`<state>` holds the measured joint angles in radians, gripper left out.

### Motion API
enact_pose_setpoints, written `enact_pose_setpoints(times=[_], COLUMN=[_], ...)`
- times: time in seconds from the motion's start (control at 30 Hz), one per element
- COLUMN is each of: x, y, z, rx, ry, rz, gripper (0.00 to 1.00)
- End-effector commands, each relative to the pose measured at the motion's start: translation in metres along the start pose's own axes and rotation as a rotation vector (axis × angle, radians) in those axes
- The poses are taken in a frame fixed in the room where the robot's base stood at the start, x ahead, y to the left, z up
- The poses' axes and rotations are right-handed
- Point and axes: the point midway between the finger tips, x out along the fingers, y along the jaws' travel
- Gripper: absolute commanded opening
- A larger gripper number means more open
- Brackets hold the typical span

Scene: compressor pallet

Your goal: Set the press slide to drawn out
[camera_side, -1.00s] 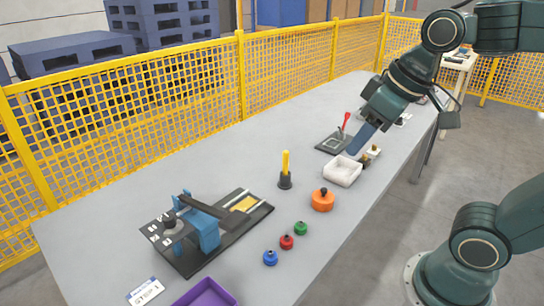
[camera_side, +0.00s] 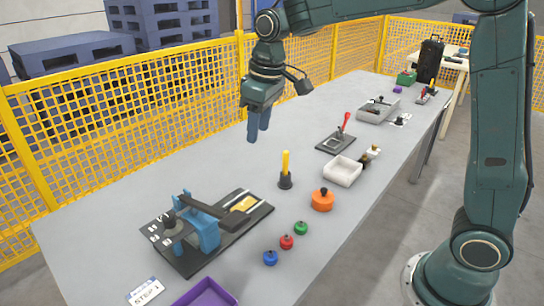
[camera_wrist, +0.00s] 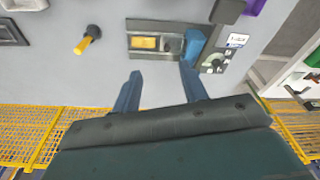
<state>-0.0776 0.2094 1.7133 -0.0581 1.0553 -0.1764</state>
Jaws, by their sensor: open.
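The press (camera_side: 209,235) stands on a dark base at the front left of the bench, with a blue frame and a dark bar across it. A yellow plate (camera_side: 243,203) lies between pale rails on the right part of the base and seems to belong to the slide. In the wrist view the yellow plate (camera_wrist: 144,43) shows left of the blue frame (camera_wrist: 195,42), with a grey area between. How far the slide is out is hard to tell. My gripper (camera_side: 258,135) is open and empty, pointing down above the far side of the bench, apart from the press.
A yellow-handled tool (camera_side: 286,170) stands upright right of the press. An orange knobbed disc (camera_side: 322,200), blue, red and green knobs, and a white tray (camera_side: 342,170) are nearby. A purple tray (camera_side: 206,293) is at the front. Yellow mesh fence (camera_side: 120,135) runs behind the bench.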

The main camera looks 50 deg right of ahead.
Motion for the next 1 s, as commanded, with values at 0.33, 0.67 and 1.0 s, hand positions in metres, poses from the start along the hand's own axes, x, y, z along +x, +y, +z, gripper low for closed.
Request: enact_pose_setpoints(times=[0.33,0.67,1.0], x=[0.07,0.133,0.146], y=[0.002,0.0,-0.001], z=[-0.059,-0.091,-0.096], rx=[-0.083,-0.148,-0.161], ry=[-0.091,-0.155,-0.168], rz=[-0.032,-0.057,-0.062], gripper=[0.43,0.43,0.43])
